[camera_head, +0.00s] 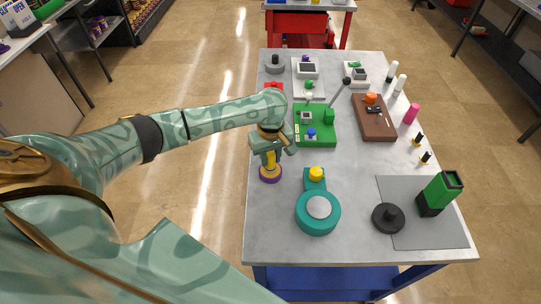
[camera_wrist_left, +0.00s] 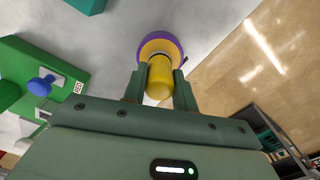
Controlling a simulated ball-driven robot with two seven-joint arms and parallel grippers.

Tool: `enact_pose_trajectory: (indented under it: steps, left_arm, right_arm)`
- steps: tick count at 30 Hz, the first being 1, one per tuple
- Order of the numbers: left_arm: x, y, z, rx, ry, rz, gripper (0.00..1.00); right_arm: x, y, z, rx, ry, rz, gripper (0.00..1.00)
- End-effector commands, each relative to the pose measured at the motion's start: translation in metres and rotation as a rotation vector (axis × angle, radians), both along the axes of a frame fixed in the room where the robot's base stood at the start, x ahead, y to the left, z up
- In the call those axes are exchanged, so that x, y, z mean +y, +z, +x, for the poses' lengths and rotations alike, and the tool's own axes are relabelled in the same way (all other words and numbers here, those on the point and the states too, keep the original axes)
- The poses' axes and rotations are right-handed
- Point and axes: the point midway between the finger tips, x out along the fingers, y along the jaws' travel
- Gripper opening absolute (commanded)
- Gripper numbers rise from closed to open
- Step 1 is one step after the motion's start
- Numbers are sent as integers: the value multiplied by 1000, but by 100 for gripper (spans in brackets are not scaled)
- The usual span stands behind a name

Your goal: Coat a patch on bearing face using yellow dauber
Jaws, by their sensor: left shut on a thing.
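The yellow dauber (camera_head: 270,160) has a yellow handle and a round purple-edged foot. My left gripper (camera_head: 269,150) is shut on its handle, with the foot below, near the table's left edge. I cannot tell whether the foot touches the table. In the left wrist view the fingers (camera_wrist_left: 159,88) sit on both sides of the yellow handle (camera_wrist_left: 160,75), with the purple and tan foot (camera_wrist_left: 160,45) beyond. The teal pump (camera_head: 318,225) stands to the right of the dauber, apart from it. Its round grey face (camera_head: 319,207) points up. My right gripper is not in view.
A yellow-topped knob (camera_head: 316,173) stands on the pump's far end. Behind are a green block (camera_head: 315,132) and a brown board (camera_head: 374,125). A black round piece (camera_head: 388,217) and a green-black box (camera_head: 439,194) are on a grey mat (camera_head: 425,238). The front left tabletop is clear.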

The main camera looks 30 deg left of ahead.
Motion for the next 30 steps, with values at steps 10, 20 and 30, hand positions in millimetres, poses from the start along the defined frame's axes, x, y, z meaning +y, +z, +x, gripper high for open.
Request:
enact_pose_trajectory:
  steps: [10, 20, 30]
  left_arm:
    - [0, -1, -1, 1, -1, 0, 5]
    - [-1, -1, -1, 2, -2, -1, 5]
    - [-1, -2, -1, 3, -1, 0, 5]
  right_arm:
    - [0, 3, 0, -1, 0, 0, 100]
    - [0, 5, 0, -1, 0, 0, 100]
    - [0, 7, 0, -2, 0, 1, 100]
